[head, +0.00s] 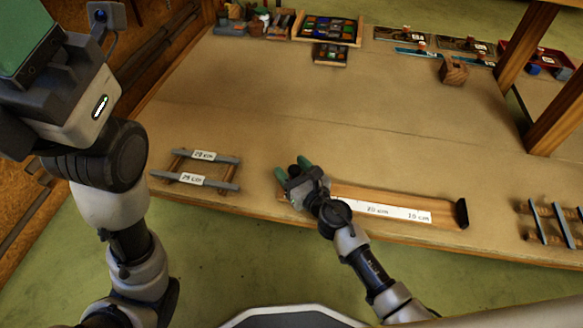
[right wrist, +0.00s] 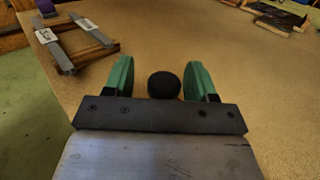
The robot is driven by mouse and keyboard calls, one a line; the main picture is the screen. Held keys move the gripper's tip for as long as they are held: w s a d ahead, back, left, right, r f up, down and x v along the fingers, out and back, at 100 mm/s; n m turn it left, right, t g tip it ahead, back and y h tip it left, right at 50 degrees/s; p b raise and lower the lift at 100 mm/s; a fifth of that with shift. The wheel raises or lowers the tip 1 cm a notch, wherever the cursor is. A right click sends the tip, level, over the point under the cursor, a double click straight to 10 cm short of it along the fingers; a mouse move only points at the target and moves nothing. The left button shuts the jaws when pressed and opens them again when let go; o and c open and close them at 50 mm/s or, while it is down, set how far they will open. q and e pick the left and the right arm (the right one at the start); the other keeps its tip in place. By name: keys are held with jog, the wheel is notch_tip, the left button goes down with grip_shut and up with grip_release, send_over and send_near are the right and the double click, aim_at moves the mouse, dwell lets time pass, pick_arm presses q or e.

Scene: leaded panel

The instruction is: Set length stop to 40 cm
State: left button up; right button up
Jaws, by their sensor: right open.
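The length gauge is a wooden board (head: 350,193) along the front edge of the table. Its white scale strip (head: 393,212) reads 20 cm and 10 cm, the 10 toward the right. A black end piece (head: 462,213) stands at its right end. My right gripper (head: 300,168) is over the board's left part, left of the 20 cm mark. In the right wrist view a round black knob (right wrist: 164,84) stands between its two open green fingers (right wrist: 162,80), with gaps on both sides. The scale under the gripper is hidden. My left gripper (head: 25,40) is cut off at the upper left.
A rack with two grey bars (head: 206,156) labelled in cm lies to the left. More grey bars (head: 550,224) lie at the right edge. Trays of coloured pieces (head: 331,29) and a wooden block (head: 453,71) are at the back. Wooden posts (head: 526,45) stand at right. The table's middle is clear.

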jog(key=v, duration=0.9)
jog(key=shift+s+d, duration=0.15)
jog(key=shift+s, duration=0.15)
jog(key=shift+s+d, duration=0.2)
jog(key=shift+s, duration=0.2)
